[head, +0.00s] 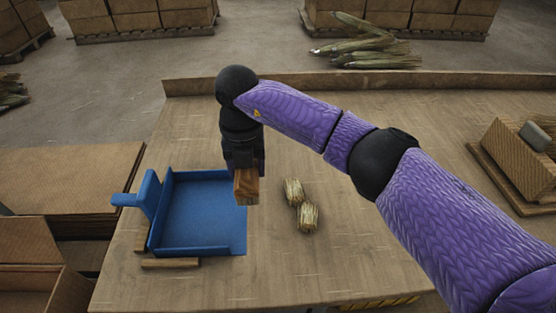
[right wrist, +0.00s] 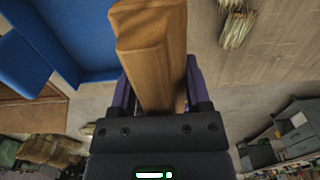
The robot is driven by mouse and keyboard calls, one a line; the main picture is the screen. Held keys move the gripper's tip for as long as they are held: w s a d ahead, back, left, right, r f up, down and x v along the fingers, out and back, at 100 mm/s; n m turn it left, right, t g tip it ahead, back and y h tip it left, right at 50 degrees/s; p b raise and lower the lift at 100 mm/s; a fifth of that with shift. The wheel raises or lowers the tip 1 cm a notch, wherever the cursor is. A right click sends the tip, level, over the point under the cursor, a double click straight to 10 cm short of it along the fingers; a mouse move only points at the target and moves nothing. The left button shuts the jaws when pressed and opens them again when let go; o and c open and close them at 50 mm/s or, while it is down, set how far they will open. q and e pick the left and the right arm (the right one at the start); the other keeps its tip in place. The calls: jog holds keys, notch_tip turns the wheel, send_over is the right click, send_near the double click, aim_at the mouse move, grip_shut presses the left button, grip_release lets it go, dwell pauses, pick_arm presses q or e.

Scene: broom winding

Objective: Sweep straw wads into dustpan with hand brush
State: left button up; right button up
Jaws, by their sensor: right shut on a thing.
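My right gripper (head: 243,160) is shut on the wooden hand brush (head: 246,187), whose end points down toward the table. In the right wrist view the brush's wood (right wrist: 150,50) stands between the fingers; no bristles can be made out. The brush is at the right, open edge of the blue dustpan (head: 200,212), which lies on the table with its handle to the left. The dustpan floor looks empty. Two straw wads (head: 294,191) (head: 307,217) lie close together on the table, to the right of the brush and apart from it. My left gripper is out of view.
The wooden table (head: 360,270) has a raised back edge (head: 350,82). Thin wooden strips (head: 170,263) lie beside the dustpan. A slanted wooden stand with a grey piece (head: 515,160) is at the right. Cardboard (head: 70,175) is stacked at the left.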

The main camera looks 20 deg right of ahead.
jog(key=shift+s+d, duration=0.1)
jog(key=shift+d, duration=0.2)
jog(key=s+d+f, duration=0.1)
jog(key=d, duration=0.4)
jog(key=s+d+f, duration=0.1)
jog(key=d, duration=0.5)
jog(key=s+d+f, duration=0.2)
jog(key=d, duration=0.4)
notch_tip(320, 180, down, 3)
jog(key=shift+s+d+f+b, duration=0.1)
jog(key=shift+d+b, duration=0.05)
jog(key=shift+b, duration=1)
jog(key=shift+f+b, duration=0.35)
jog(key=shift+f, duration=0.35)
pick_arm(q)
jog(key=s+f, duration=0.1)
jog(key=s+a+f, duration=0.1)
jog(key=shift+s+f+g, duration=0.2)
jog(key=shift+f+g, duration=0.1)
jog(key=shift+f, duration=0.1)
